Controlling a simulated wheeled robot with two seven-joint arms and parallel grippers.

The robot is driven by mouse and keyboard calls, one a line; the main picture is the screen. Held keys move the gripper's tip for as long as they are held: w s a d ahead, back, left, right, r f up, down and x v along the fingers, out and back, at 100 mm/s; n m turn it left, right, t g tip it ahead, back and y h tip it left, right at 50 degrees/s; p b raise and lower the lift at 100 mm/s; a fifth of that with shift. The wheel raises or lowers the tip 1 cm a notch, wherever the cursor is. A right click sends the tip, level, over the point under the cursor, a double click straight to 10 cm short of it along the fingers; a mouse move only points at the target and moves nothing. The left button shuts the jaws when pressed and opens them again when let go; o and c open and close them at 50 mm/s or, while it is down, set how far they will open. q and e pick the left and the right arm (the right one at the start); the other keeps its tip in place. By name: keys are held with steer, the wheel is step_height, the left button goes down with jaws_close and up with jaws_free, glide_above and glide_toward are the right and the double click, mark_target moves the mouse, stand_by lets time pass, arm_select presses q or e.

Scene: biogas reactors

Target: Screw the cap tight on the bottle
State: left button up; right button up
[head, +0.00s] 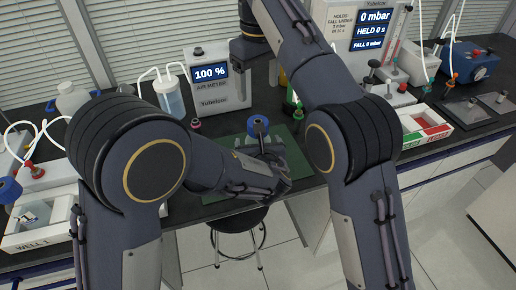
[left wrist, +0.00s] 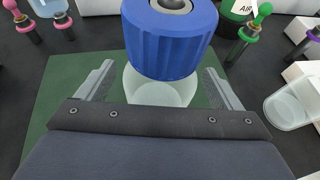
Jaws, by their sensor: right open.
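The blue cap (left wrist: 168,38) sits on top of the clear bottle (left wrist: 160,92), with a round metallic centre. In the head view the cap (head: 258,125) stands above the green mat, and my left gripper (head: 272,165) is low beside it; most of the bottle is hidden there. In the left wrist view my left gripper's fingers (left wrist: 160,85) stand apart on either side of the bottle, below the cap. I cannot tell whether they touch the glass. How tight the cap is cannot be seen. My right gripper (head: 250,52) is open, higher up, beyond the cap and near the air meter.
The green mat (head: 298,172) lies on the black bench. The air meter (head: 218,85) reads 100 %. Behind are a pressure display (head: 374,30) and a blue device (head: 470,62). An empty clear beaker (left wrist: 292,104) lies at the right in the left wrist view. A stool (head: 238,222) stands below.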

arm_select(q)
steer(key=v, duration=0.7)
steer(key=shift+s+r, duration=0.15)
steer(key=shift+s, duration=0.25)
stand_by(0.3)
